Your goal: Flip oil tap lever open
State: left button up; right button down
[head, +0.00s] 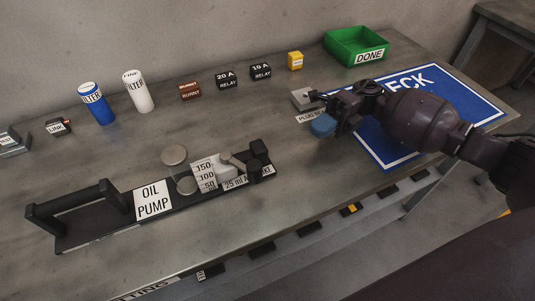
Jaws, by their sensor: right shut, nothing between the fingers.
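The oil pump (87,221) is a long black base labelled "OIL PUMP" on the workbench, with a handle at its left end. Its right part carries grey round pieces (175,155), a scale card marked 150, 100 and 50 (205,174), and a dark fitting (258,151) above a "25 ml" label. I cannot clearly tell which piece is the tap lever. My right gripper (328,107) is shut and empty, right of the pump and apart from it. It is over a small grey block with a "PLUG" label (308,117). My left gripper is out of view.
A blue piece (322,125) is close by my right gripper; contact is unclear. A blue filter (96,104), white filter (136,92), small relay boxes (226,79) and a yellow box (295,60) line the back. A green DONE bin (355,46) and blue mat (468,101) are right.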

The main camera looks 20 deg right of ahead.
jog(key=shift+a, duration=0.15)
jog(key=shift+s+a, duration=0.15)
jog(key=shift+a, duration=0.1)
send_near(240, 162)
jog(key=s+a, duration=0.2)
jog(key=s, duration=0.1)
jog(key=s+a+p, duration=0.1)
jog(key=s+a, duration=0.1)
jog(key=shift+s+a+r, duration=0.1)
jog(key=shift+s+r, duration=0.05)
jog(key=shift+r, duration=0.2)
